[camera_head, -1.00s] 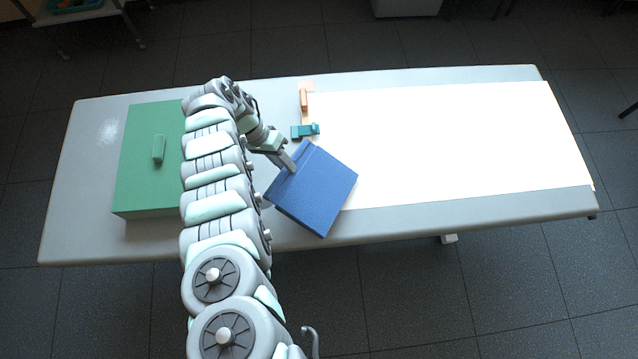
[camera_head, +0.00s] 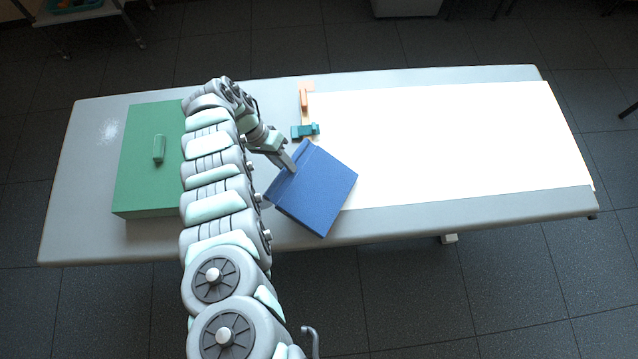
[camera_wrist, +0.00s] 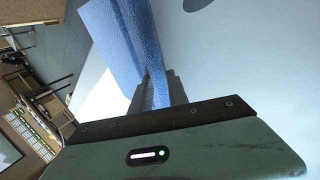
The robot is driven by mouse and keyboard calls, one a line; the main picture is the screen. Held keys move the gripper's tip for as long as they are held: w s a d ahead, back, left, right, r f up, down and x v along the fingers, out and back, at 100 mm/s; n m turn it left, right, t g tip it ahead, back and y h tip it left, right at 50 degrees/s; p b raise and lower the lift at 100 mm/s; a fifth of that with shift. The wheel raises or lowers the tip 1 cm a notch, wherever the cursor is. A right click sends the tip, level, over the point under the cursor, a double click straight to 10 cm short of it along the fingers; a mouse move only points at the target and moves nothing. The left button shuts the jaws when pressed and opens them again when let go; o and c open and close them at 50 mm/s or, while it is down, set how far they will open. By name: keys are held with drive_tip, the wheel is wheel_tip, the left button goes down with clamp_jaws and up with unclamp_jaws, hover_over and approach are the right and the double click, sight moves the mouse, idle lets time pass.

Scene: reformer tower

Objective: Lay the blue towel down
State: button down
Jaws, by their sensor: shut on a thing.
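The blue towel (camera_head: 318,188) is a folded, roughly square slab, turned at an angle to the table edges. It lies over the front middle of the table, at the left end of the white sheet. My gripper (camera_head: 290,166) is shut on the towel's upper left edge. In the wrist view the towel (camera_wrist: 118,40) extends out from the fingers (camera_wrist: 158,92), which pinch its edge. I cannot tell whether the towel's underside touches the table.
A green box (camera_head: 148,185) with a handle stands on the table's left part. A teal piece (camera_head: 306,131) and an orange piece (camera_head: 304,99) sit just behind the towel. The white sheet (camera_head: 460,145) covers the right part and is clear.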

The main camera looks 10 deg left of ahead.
drive_tip(key=shift+r, duration=0.2)
drive_tip(key=shift+r+p, duration=0.55)
drive_tip(key=shift+p, duration=0.2)
wheel_tip(320, 180, up, 7)
drive_tip(key=p, duration=0.7)
idle(0.4)
